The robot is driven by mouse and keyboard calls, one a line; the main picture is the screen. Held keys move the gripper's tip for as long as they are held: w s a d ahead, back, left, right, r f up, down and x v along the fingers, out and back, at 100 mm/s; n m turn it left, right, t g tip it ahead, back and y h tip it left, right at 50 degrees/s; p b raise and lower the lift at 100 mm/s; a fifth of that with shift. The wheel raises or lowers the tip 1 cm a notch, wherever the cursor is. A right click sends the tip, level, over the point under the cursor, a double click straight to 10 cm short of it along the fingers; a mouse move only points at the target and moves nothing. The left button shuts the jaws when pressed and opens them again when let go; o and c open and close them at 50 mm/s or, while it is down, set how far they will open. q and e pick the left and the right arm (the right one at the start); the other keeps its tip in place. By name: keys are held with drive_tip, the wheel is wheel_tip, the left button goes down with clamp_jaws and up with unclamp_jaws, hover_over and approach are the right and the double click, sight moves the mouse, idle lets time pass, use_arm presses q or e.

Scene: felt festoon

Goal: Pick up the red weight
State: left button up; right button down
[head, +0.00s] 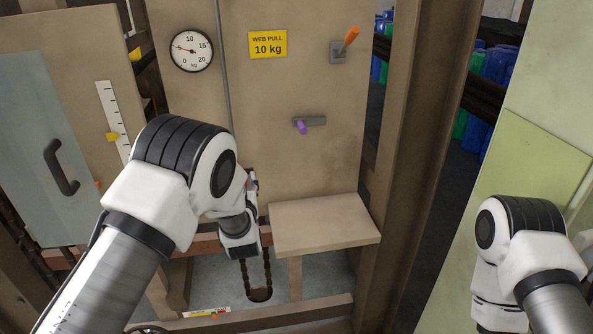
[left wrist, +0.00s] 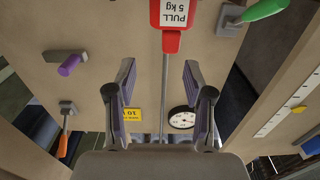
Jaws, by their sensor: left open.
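The red weight (left wrist: 171,41) hangs at the end of a thin grey rod or cord (left wrist: 164,90) at the top of the left wrist view. Its white label reads PULL 5 kg, and its upper part is cut off by the frame edge. My left gripper (left wrist: 158,66) is open and empty, with one finger on each side of the cord. The weight lies beyond the fingertips, apart from them.
The panel carries a dial (head: 191,50), a yellow WEB PULL 10 kg sign (head: 267,44), an orange lever (head: 348,39) and a purple-knobbed lever (head: 302,127). A green-handled lever (left wrist: 262,11) is near the weight. A wooden shelf (head: 325,222) juts out right of my left arm.

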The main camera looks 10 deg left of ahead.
use_arm(q)
drive_tip(key=w+a+p, duration=0.1)
drive_tip(key=w+a, duration=0.2)
drive_tip(key=shift+w+a+f, duration=0.15)
drive_tip(key=shift+f, duration=0.05)
drive_tip(key=w, duration=0.2)
drive_tip(key=w+p, duration=0.1)
drive_tip(key=shift+w+d, duration=0.2)
drive_tip(key=shift+w, duration=0.2)
drive_tip(key=shift+w+f, duration=0.1)
drive_tip(key=shift+w, duration=0.05)
drive_tip(key=shift+a, duration=0.2)
drive_tip(key=shift+a+f, duration=0.1)
drive_tip(key=shift+a, duration=0.1)
drive_tip(key=shift+c, duration=0.3)
drive_tip(key=c, duration=0.6)
clamp_jaws()
drive_tip(key=shift+d, duration=0.15)
use_arm(e)
drive_tip(key=r, duration=0.1)
drive_tip(key=a+r, duration=0.1)
drive_tip(key=r, duration=0.1)
